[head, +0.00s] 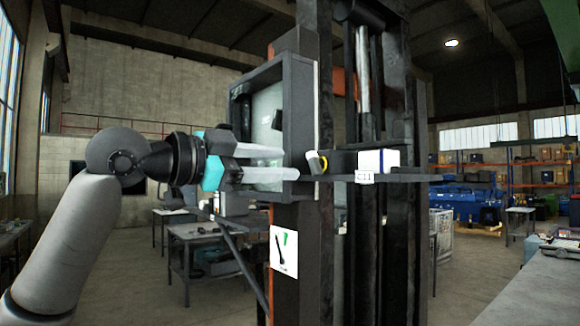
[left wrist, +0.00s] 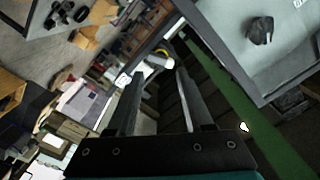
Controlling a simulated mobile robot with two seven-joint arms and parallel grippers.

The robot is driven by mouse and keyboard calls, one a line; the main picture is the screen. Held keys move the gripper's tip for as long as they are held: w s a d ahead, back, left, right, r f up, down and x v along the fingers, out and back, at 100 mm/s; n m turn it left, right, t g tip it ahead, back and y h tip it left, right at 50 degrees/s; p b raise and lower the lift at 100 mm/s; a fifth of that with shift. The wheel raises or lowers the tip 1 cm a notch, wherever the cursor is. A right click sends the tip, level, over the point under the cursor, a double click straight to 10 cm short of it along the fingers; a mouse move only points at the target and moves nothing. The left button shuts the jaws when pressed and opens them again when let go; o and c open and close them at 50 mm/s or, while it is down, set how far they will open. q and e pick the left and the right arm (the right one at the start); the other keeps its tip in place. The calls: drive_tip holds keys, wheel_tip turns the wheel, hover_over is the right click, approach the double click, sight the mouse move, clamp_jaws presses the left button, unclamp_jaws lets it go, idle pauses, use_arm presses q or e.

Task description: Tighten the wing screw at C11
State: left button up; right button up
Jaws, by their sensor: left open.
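The C11 label (head: 364,178) is on a dark horizontal bar beside the mast in the head view. At the bar's left end is a small black part with a yellow curved piece (head: 323,163), apparently the wing screw. In the left wrist view the yellow piece (left wrist: 160,61) shows just beyond and between the fingertips. My left gripper (head: 290,163) points right, its two pale fingers apart and empty, with the tips a short way left of the screw. It shows from behind in the left wrist view (left wrist: 160,74). The screw's wings are too small to make out. My right gripper is not in view.
A grey open-fronted box (head: 297,100) on the mast stands right above and behind my left fingers. A dark mast (head: 398,230) rises behind. A picture card (head: 284,251) hangs below. Workbenches (head: 200,234) stand farther back.

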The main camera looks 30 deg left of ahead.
use_arm(q)
drive_tip(key=n, duration=0.4)
drive_tip(key=w+n, duration=0.1)
drive_tip(key=n, duration=0.3)
drive_tip(key=n+p, duration=0.1)
drive_tip(key=n, duration=0.3)
drive_tip(key=shift+w+d, duration=0.25)
drive_tip(key=shift+d, duration=0.1)
drive_tip(key=shift+w+n, duration=0.15)
drive_tip(key=shift+n, duration=0.35)
drive_tip(key=shift+w+d+r+p, duration=0.15)
drive_tip(key=shift+w+p, duration=0.1)
drive_tip(key=shift+p, duration=0.25)
drive_tip(key=shift+w+d, duration=0.1)
drive_tip(key=shift+w, duration=0.2)
drive_tip(key=shift+w+d+p, duration=0.1)
drive_tip(key=shift+w+p, duration=0.05)
drive_tip(key=shift+p, duration=0.2)
